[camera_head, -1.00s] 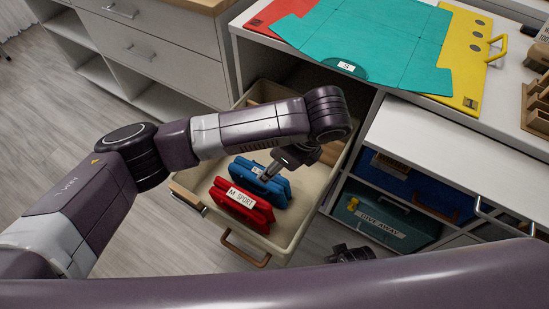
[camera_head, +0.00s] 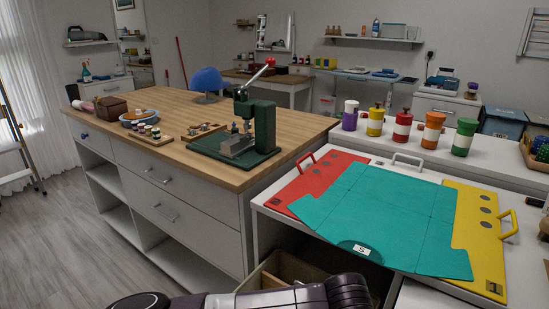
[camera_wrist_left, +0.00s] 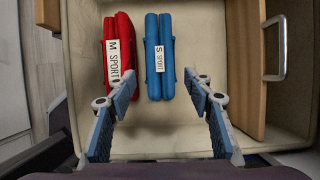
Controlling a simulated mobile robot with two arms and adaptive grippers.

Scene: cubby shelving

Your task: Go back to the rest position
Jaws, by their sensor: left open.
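My left gripper (camera_wrist_left: 160,100) is open and empty in the left wrist view, its two fingers spread apart above an open drawer (camera_wrist_left: 205,148). In the drawer lie a red folded item labelled "M SPORT" (camera_wrist_left: 119,40) and a blue folded item labelled "S SPORT" (camera_wrist_left: 160,28), side by side. The blue one lies ahead of the gap between the fingertips; the red one is by the left finger. In the head view my left arm shows only at the bottom edge, and its gripper is out of sight. My right gripper is in neither view.
A teal flat sheet (camera_head: 385,215) marked "S" lies over red (camera_head: 318,180) and yellow (camera_head: 478,235) boards on the white cabinet. A wooden-top bench (camera_head: 160,110) with a green press (camera_head: 250,130) stands left. Several coloured jars (camera_head: 402,128) line the counter behind. Open floor (camera_head: 60,240) lies left.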

